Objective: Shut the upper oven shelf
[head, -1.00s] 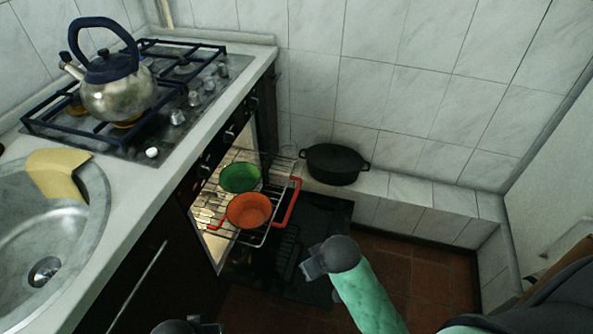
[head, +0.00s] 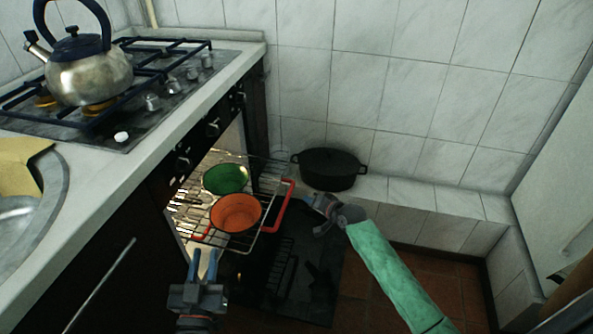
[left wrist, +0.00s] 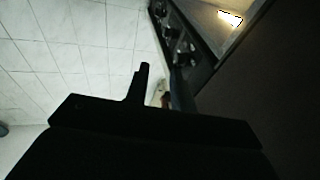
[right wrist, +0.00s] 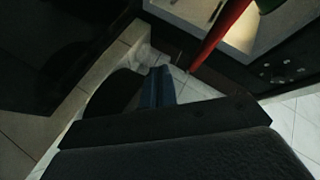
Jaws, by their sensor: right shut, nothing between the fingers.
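The upper oven shelf (head: 268,222) is a wire rack standing out of the open oven, with a red handle bar (head: 284,207) along its front. A green pot (head: 225,179) and an orange pot (head: 235,213) stand on it. My right gripper (head: 312,201) is shut and empty, just right of the red handle with a small gap that is hard to judge. The red handle also shows in the right wrist view (right wrist: 220,35), beside the closed fingers. My left gripper (head: 203,262) is open and empty, in front of the oven and nearer than the shelf.
The oven door (head: 300,290) hangs down open below the shelf. A black lidded pot (head: 329,170) stands on the tiled ledge behind my right gripper. A kettle (head: 88,72) stands on the hob at left. The tiled floor (head: 440,278) at right is free.

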